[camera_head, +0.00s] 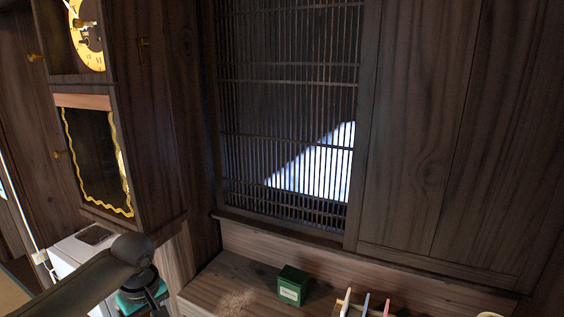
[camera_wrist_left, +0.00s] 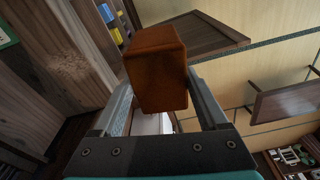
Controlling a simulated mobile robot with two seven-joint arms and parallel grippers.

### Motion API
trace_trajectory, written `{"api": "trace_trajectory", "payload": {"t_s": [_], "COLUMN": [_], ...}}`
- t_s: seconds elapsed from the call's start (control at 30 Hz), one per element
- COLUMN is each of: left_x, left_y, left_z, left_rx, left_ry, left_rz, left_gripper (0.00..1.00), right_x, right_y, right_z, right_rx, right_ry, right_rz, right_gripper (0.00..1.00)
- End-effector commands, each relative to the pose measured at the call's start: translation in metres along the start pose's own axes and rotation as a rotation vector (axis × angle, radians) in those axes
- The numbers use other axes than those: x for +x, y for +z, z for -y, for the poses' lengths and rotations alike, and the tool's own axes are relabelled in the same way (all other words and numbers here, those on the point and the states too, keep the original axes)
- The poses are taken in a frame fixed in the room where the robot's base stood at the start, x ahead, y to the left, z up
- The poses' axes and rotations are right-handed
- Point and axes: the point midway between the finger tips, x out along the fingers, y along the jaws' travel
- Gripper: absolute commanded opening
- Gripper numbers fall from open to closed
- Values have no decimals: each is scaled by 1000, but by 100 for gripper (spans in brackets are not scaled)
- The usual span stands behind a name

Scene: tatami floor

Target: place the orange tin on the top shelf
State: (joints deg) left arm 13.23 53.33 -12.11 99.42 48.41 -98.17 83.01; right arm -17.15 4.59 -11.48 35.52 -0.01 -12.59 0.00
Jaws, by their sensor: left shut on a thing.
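The orange tin (camera_wrist_left: 157,68) is a rusty orange-brown block in the left wrist view. My left gripper (camera_wrist_left: 160,80) is shut on it, with one finger on each side. In the head view my left arm comes in from the lower left and the tin is not visible there. A wooden shelf surface (camera_head: 225,285) runs along the bottom of the head view. I cannot tell from these frames whether it is the top shelf. My right gripper is not in view.
A green tin (camera_head: 292,285) stands on the wooden surface, with white, blue and pink upright items (camera_head: 366,303) right of it. Bare wood lies left of the green tin. A slatted panel (camera_head: 290,110) rises behind. A wall clock (camera_head: 92,125) hangs at upper left.

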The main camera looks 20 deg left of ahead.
Motion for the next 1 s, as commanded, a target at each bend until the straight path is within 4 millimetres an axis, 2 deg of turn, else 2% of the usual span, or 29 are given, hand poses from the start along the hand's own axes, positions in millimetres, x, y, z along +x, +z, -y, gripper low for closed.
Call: {"api": "trace_trajectory", "payload": {"t_s": [0.13,0.37,0.6,0.8,1.0], "left_x": [-25,-59,-102,-136,-154], "left_y": [36,70,119,166,198], "left_z": [-17,-59,-90,-95,-77], "left_rx": [-34,204,505,795,1047], "left_ry": [3,34,69,102,127], "left_rz": [-7,-6,-10,-12,-12], "left_gripper": [0,0,0,0,0], "right_x": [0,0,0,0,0], "right_y": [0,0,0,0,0], "right_z": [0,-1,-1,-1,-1], "right_rx": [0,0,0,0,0], "right_ry": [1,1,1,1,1], "right_rz": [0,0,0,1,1], "right_gripper": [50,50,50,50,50]}}
